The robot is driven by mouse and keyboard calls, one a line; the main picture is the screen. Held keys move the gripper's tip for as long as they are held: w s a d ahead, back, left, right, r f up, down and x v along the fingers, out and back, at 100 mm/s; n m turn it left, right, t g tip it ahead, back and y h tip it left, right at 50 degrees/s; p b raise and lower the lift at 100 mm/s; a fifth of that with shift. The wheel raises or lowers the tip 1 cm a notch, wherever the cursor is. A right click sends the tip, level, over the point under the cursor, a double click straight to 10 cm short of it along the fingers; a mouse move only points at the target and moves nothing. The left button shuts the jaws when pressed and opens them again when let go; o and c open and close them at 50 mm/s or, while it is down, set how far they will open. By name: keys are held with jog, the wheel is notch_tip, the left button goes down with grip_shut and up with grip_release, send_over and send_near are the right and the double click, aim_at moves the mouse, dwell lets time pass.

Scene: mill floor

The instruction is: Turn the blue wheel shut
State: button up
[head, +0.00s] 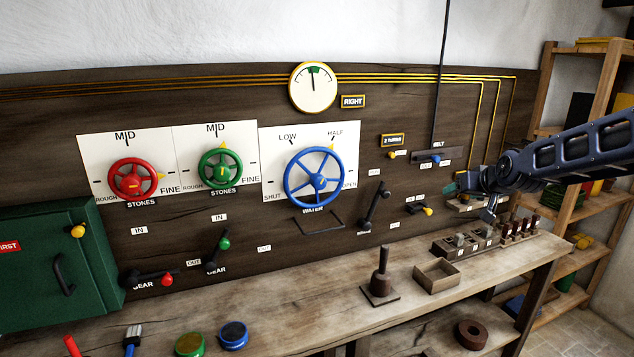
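The blue wheel (314,178) is mounted on a white dial plate (270,150) on the dark wooden panel, above the word WATER. The plate reads SHUT at lower left, LOW at upper left, HALF at upper right and OPEN at lower right. A yellow pointer (333,148) at the wheel's rim stands by HALF. My gripper (451,191) is to the right of the wheel, well apart from it, near the panel below the BELT switch. Its fingers are small and dark here, and I cannot tell whether they are open or shut.
A red wheel (132,179) and a green wheel (220,169) are left of the blue one. A black lever (374,206) stands between the blue wheel and my gripper. The bench (310,292) holds a small open box (437,277).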

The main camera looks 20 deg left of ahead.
jog(key=w+a+n+t+y, duration=0.1)
jog(key=w+a+y, duration=0.1)
jog(key=a, duration=0.8)
jog(key=n+t+y, duration=0.3)
jog(key=y, duration=0.2)
send_near(317, 180)
jog(key=w+f, duration=0.1)
jog(key=w, duration=0.2)
jog(key=x, duration=1.1)
jog(key=shift+s+a+f, duration=0.2)
jog(key=shift+s+a, duration=0.1)
jog(key=shift+a, duration=0.05)
jog(key=shift+c, duration=0.5)
jog(key=c, duration=0.9)
